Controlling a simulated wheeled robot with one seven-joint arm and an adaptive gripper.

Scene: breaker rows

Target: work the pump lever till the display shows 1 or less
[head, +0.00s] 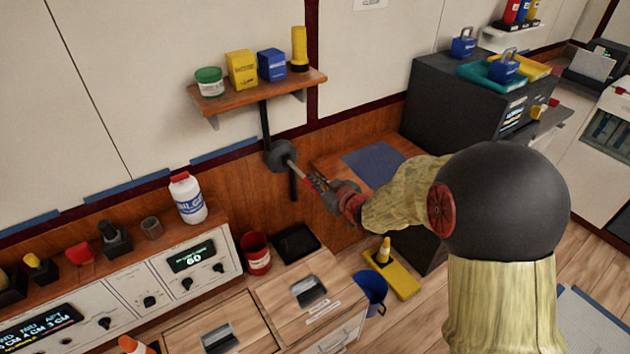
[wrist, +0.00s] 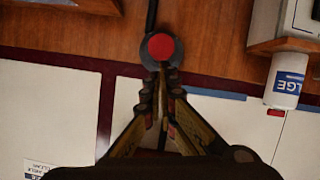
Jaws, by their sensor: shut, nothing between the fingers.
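The pump lever (head: 297,168) sticks out from a dark round hub (head: 280,154) on the wood-panelled wall, below the shelf. Its light rod ends in a red part near my gripper (head: 319,183). In the wrist view, the lever's round red end (wrist: 161,46) shows in front of the grey hub. My gripper (wrist: 163,70) is shut and empty, its fingertips at the lower edge of the red end; I cannot tell whether they touch. The display (head: 192,257) on the white panel reads 60; its small label is unreadable.
A shelf (head: 262,92) with a jar, boxes and a yellow cylinder is above the lever. A white bottle (head: 188,198) stands on the ledge to the left. A red can (head: 257,252) and black tray (head: 297,243) are below. A counter (head: 335,165) is at the right.

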